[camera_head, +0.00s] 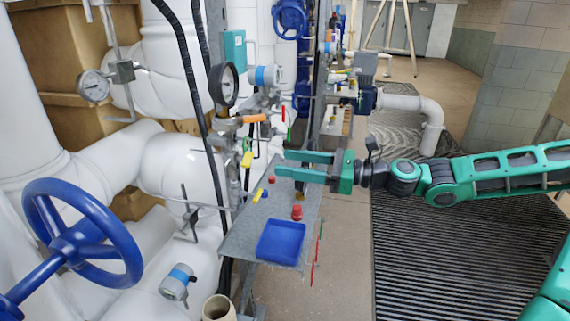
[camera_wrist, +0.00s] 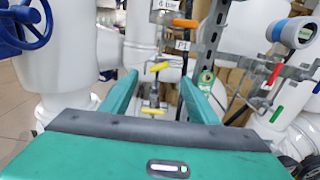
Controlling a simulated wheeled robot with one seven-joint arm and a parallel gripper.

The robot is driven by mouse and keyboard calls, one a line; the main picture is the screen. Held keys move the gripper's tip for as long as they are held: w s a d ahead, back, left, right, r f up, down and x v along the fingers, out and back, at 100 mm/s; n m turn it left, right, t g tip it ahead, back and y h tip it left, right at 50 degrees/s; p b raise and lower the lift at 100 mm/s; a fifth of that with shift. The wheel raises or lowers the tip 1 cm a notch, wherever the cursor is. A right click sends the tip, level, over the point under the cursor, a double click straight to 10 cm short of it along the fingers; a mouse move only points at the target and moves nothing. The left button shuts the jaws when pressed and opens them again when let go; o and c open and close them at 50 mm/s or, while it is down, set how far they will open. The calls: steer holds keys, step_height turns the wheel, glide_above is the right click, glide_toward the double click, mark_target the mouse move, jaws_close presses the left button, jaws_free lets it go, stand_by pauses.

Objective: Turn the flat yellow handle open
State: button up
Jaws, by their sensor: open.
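A yellow handle (camera_head: 247,158) shows on the pipework just beyond my fingertips in the head view. In the wrist view a yellow handle (camera_wrist: 158,67) lies nearly level on a vertical pipe, between the fingertips in the picture. A second yellow handle (camera_wrist: 152,111) sits lower on that pipe. I cannot tell for sure which of them is the flat one. My gripper (camera_head: 281,163) is open and empty, with its fingers pointing left toward the pipework. In the wrist view its two green fingers (camera_wrist: 158,82) stand wide apart, and neither visibly touches a handle.
An orange handle (camera_head: 255,118) sits above, under a round gauge (camera_head: 223,85). Red (camera_head: 283,113) and green (camera_head: 289,132) handles are close by. A grey shelf (camera_head: 238,240) below my gripper holds a blue tray (camera_head: 281,242) and small parts. A blue handwheel (camera_head: 80,240) is at left.

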steer(key=shift+v, duration=2.3)
steer(key=v, duration=1)
steer(key=shift+d, duration=0.4)
steer(key=shift+s, duration=0.1)
steer(key=n, duration=0.5)
glide_toward(244, 159)
steer(key=x, duration=0.7)
steer(key=shift+w+f, duration=0.3)
steer(key=shift+w, duration=0.1)
